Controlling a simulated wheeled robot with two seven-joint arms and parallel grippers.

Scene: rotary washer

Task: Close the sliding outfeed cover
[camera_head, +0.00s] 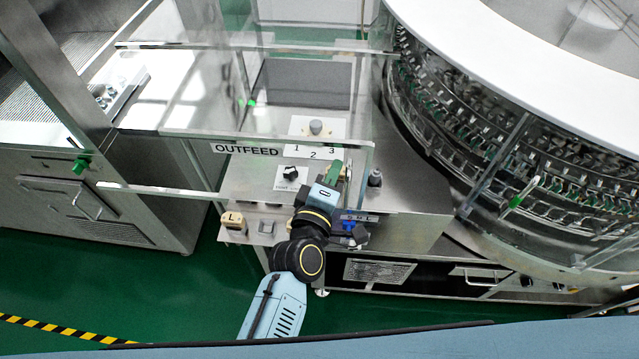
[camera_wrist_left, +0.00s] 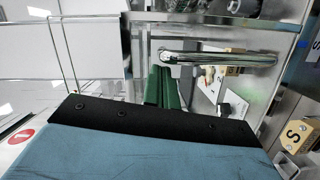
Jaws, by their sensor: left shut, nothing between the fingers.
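The clear outfeed cover (camera_head: 190,120) carries an OUTFEED label (camera_head: 245,149) and stands over a metal deck with numbered positions. My left gripper (camera_head: 334,171) is at the cover's right end, above the deck, with its green fingers shut and empty. In the left wrist view the green fingers (camera_wrist_left: 163,76) are together beside the left end of a shiny metal bar handle (camera_wrist_left: 222,59). The bar is not between them; whether they touch it I cannot tell. My wrist hides part of the deck behind it. My right gripper is not in view.
The large round washer (camera_head: 480,120) with its ring of metal holders stands to the right. Metal rails (camera_head: 160,190) run out to the left. A black knob (camera_head: 291,173) and a tan block (camera_head: 233,221) sit near my left arm. Green floor is open in front.

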